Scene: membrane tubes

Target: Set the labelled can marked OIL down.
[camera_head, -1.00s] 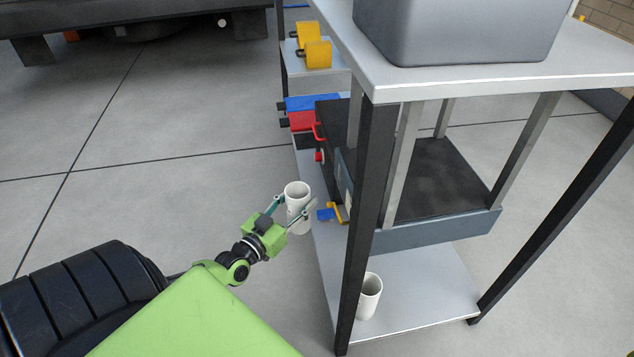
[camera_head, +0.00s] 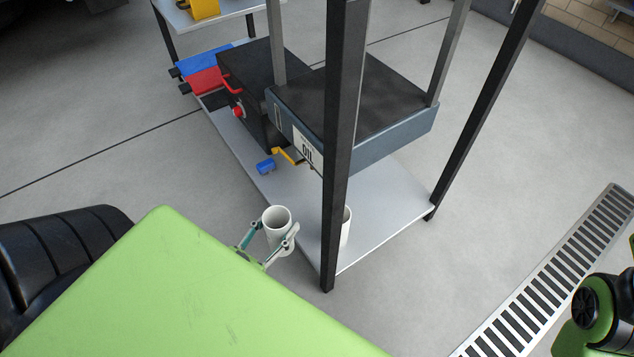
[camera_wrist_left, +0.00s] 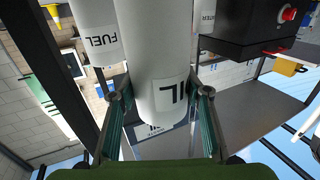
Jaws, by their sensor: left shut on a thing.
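My left gripper (camera_head: 268,246) is shut around a white can (camera_head: 277,222) at the left edge of the lower shelf. Whether the can touches the shelf cannot be told. In the left wrist view the can (camera_wrist_left: 155,55) fills the space between the fingers, and its label shows "IL", the rest turned out of sight. A second white can (camera_head: 346,227) stands on the lower shelf (camera_head: 385,215), mostly hidden behind the dark post. The wrist view also shows a can marked FUEL (camera_wrist_left: 97,38) left of the held one. My right gripper is not in view.
A dark front post (camera_head: 340,130) rises close to the held can. A blue-grey box (camera_head: 385,140) with an OIL plate (camera_head: 307,150) hangs above the shelf. A blue and yellow valve (camera_head: 266,167) sits behind the can. The front right of the shelf is clear.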

